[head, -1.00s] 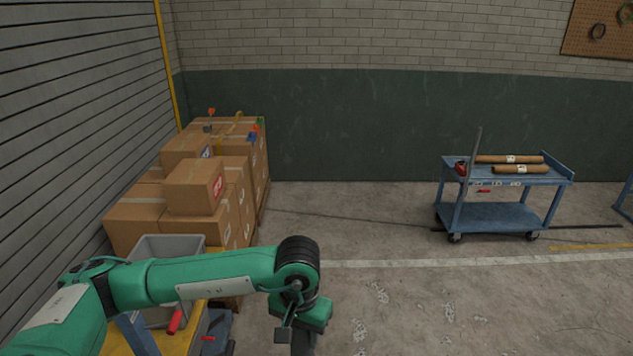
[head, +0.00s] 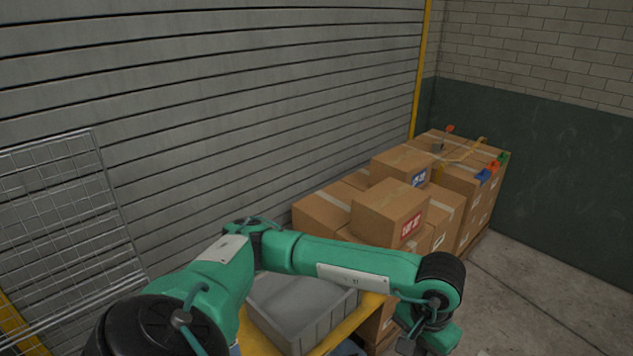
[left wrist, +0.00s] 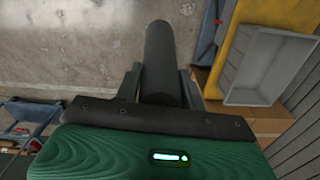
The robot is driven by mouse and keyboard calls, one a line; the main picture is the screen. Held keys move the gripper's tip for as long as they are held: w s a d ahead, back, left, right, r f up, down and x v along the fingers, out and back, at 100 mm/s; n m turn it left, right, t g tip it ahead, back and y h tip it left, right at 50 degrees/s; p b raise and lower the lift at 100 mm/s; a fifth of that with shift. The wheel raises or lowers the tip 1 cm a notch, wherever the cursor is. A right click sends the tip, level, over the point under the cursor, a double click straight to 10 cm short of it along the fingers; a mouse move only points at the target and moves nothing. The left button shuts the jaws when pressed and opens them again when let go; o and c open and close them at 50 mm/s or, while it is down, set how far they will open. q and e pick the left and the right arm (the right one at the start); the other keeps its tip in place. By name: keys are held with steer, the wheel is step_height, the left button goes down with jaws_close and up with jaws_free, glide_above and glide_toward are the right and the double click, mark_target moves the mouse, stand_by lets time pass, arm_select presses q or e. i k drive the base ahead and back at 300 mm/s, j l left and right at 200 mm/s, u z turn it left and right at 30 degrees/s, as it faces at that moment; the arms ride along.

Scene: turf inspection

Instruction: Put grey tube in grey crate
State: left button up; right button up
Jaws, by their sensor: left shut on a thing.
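My left gripper (left wrist: 160,85) is shut on the grey tube (left wrist: 161,50), a dark, plain cylinder that reaches out beyond the fingers in the left wrist view. The grey crate (left wrist: 266,68) is to the right of the tube in that view, apart from it, and its visible inside looks empty. In the head view the grey crate (head: 330,322) sits behind my left forearm, which hides part of it. The left fingers and the tube are out of sight in the head view, below my left wrist at the bottom edge. My right gripper is not in view.
The crate rests on a yellow surface (head: 362,312). Stacked cardboard boxes (head: 390,212) stand just behind it, with small coloured items on the farther ones. A slatted grey wall (head: 250,110) and wire mesh (head: 65,215) are at left. Open floor (head: 540,300) lies at right.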

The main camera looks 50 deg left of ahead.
mark_target(315, 318)
steer(key=i+l+u, duration=0.15)
steer(key=i, duration=1.25)
steer(key=i+u, duration=0.35)
steer(key=i+l+u, duration=0.35)
steer(key=i, duration=0.2)
steer(key=i+u, duration=0.1)
steer(key=u, duration=0.35)
steer(key=l+u, duration=0.1)
steer(key=u, duration=0.4)
steer(key=i+l+u, duration=0.1)
steer(key=u, duration=0.35)
steer(key=i+l+u, duration=0.1)
steer(key=u, duration=0.4)
